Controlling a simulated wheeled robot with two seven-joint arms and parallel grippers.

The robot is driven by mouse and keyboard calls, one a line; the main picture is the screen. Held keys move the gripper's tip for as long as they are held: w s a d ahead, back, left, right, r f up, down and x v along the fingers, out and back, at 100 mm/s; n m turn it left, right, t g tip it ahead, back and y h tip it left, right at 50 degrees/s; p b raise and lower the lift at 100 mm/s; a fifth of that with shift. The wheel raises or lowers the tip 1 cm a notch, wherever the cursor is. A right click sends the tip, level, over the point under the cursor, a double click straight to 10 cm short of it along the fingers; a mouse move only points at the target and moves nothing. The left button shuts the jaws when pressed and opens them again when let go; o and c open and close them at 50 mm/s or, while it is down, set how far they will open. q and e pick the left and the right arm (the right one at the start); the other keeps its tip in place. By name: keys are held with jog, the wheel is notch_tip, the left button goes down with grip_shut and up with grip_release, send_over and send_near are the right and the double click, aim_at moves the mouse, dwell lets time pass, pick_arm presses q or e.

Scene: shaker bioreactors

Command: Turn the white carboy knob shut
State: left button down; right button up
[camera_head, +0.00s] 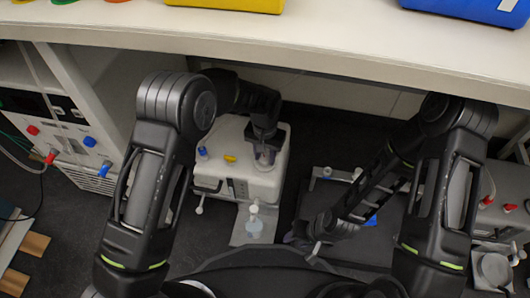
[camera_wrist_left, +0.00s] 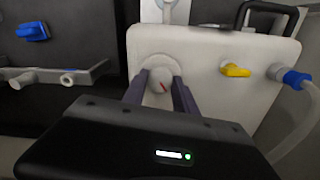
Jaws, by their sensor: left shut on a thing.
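The white carboy (camera_head: 235,165) stands on the floor under the bench, and its white face fills the middle of the left wrist view (camera_wrist_left: 215,105). The round white knob (camera_wrist_left: 158,80) with a red mark sits on this face. The red mark is tilted, running from upper left to lower right. My left gripper (camera_wrist_left: 161,88) is shut on the knob, one finger on each side of it. In the head view my left gripper (camera_head: 265,152) is over the carboy's right side and mostly hides the knob. My right gripper (camera_head: 310,238) is low over the dark floor area, and its fingers are unclear.
A yellow lever (camera_wrist_left: 236,70) and a blue hose fitting (camera_wrist_left: 292,77) are on the carboy, to the right of the knob in the wrist view.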

pick_arm(q)
jog(key=m, duration=0.3)
jog(key=shift+m+p, duration=0.35)
jog(key=shift+m, duration=1.75)
jog(key=c, duration=1)
grip_release()
jog(key=shift+o, duration=0.2)
